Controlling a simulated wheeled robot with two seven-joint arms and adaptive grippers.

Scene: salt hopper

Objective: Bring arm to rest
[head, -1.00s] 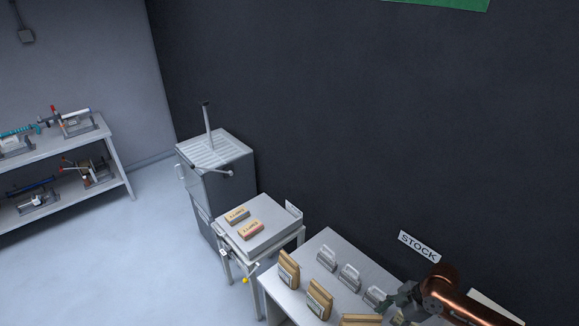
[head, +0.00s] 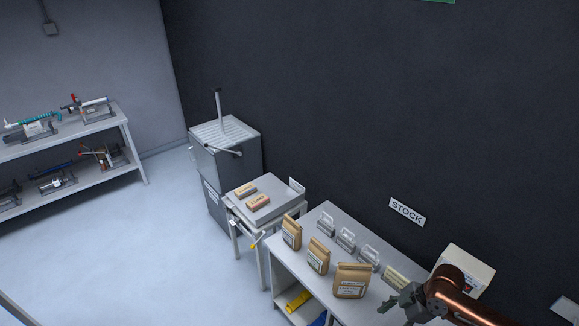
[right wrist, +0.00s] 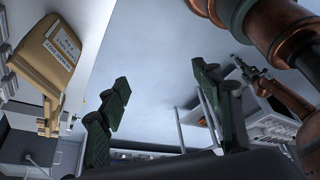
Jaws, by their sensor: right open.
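My right gripper (head: 402,300) is in the lower right of the head view, at the end of a copper-coloured arm, over the front right part of the stock table (head: 322,214). In the right wrist view its two dark green fingers (right wrist: 164,88) stand wide apart with nothing between them. A brown paper bag (right wrist: 55,55) shows left of the fingers there, apart from them.
Brown bags (head: 351,281) and several grey metal holders (head: 368,258) stand on the stock table. A smaller stand (head: 270,212) with two labelled blocks and a grey cabinet (head: 228,165) are to the left. A shelf rack (head: 135,150) is far left. Floor between is clear.

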